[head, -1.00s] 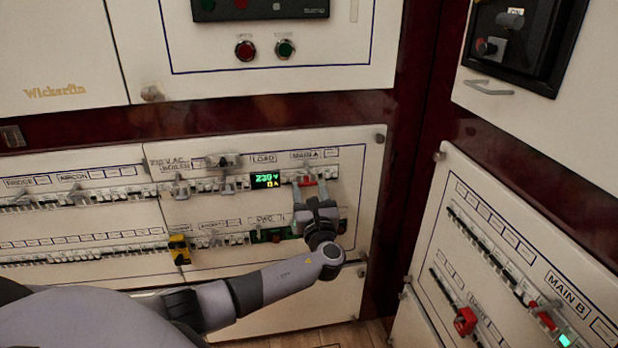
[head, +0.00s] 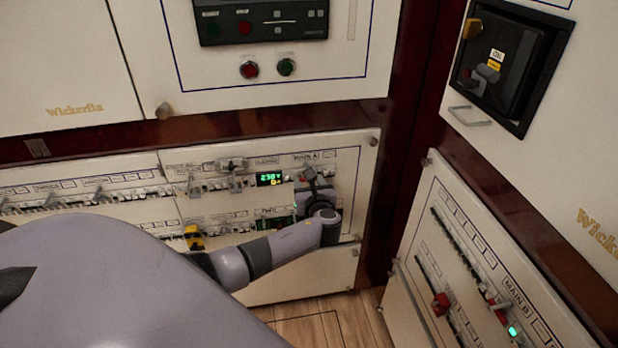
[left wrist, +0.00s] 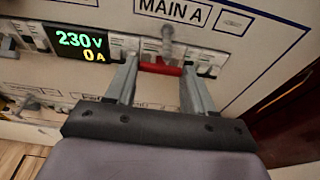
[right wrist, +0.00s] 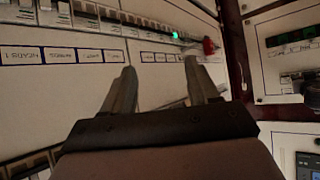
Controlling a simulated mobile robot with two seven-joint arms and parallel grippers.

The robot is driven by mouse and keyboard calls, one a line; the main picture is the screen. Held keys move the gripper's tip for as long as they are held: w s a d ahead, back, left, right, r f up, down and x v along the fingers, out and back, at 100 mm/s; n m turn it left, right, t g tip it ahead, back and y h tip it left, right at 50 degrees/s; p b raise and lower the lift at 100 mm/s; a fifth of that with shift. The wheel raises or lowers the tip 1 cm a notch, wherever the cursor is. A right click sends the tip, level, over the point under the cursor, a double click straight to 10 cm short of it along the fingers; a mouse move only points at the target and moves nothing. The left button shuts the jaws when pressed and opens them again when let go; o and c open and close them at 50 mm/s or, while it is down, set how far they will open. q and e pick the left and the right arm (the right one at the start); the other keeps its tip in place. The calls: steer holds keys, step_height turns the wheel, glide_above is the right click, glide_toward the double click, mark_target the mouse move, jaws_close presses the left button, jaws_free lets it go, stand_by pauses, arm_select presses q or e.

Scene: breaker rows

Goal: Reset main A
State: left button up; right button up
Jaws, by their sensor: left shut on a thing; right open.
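The main A breaker has a red handle bar (left wrist: 160,69) under the MAIN A label (left wrist: 174,12), with a grey toggle above it. In the left wrist view my left gripper (left wrist: 158,72) has a finger at each end of the red bar and is shut on it. In the head view my left gripper (head: 310,180) is at the main A breaker, and it hides most of the handle. My right gripper (right wrist: 157,80) is open and empty in the right wrist view, apart from the panel behind it.
A display (left wrist: 80,45) left of main A reads 230 V and 0 A. A yellow piece (head: 194,238) sits in the lower breaker row. The right-hand panel carries main B, with a green light (head: 512,331) and a red knob (head: 440,304).

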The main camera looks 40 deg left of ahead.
arm_select(q)
steer(key=shift+d+f, duration=0.1)
steer(key=shift+f, duration=0.05)
stand_by(0.3)
steer(key=o, duration=0.9)
steer(key=shift+c, duration=0.2)
steer(key=shift+o, duration=0.9)
steer(key=p+v, duration=0.2)
steer(key=v, duration=0.5)
steer(key=shift+s, duration=0.1)
